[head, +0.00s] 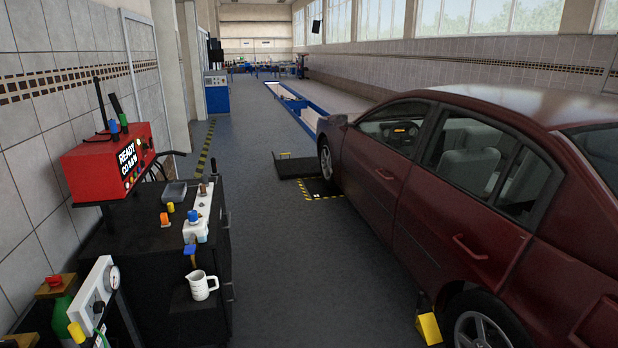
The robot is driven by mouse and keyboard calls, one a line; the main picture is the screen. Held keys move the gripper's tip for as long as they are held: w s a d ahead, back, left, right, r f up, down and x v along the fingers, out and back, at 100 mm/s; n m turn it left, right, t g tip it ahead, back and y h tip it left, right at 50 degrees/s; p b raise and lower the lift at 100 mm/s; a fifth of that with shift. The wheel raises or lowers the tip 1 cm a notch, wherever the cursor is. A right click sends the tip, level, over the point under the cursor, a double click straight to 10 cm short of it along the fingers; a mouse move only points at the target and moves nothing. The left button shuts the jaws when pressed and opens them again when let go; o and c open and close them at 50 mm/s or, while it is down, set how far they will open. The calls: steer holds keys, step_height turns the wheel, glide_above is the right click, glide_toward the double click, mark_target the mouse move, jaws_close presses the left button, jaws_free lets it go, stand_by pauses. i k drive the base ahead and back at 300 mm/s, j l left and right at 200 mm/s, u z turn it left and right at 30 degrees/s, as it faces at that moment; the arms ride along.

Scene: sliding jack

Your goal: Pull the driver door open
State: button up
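A dark red car (480,190) stands on the right, its side facing the aisle and its front pointing away. Its front side door, the driver door (372,178), looks shut and flush with the body. The front side window (392,128) shows the steering wheel inside. A rear door handle (468,248) shows clearly; the front door's handle is too small to make out. My gripper and arm are not in view.
A black cart (180,250) with bottles and a white jug (201,285) stands on the left, beside a red device (108,160). A yellow wheel chock (428,328) lies near the rear wheel. Grey floor (285,260) between cart and car is clear.

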mark_target(373, 174)
steer(key=i, duration=3.65)
steer(key=i+z, duration=0.2)
steer(key=i, duration=0.35)
steer(key=i+j+z, duration=0.25)
steer(key=i, duration=0.25)
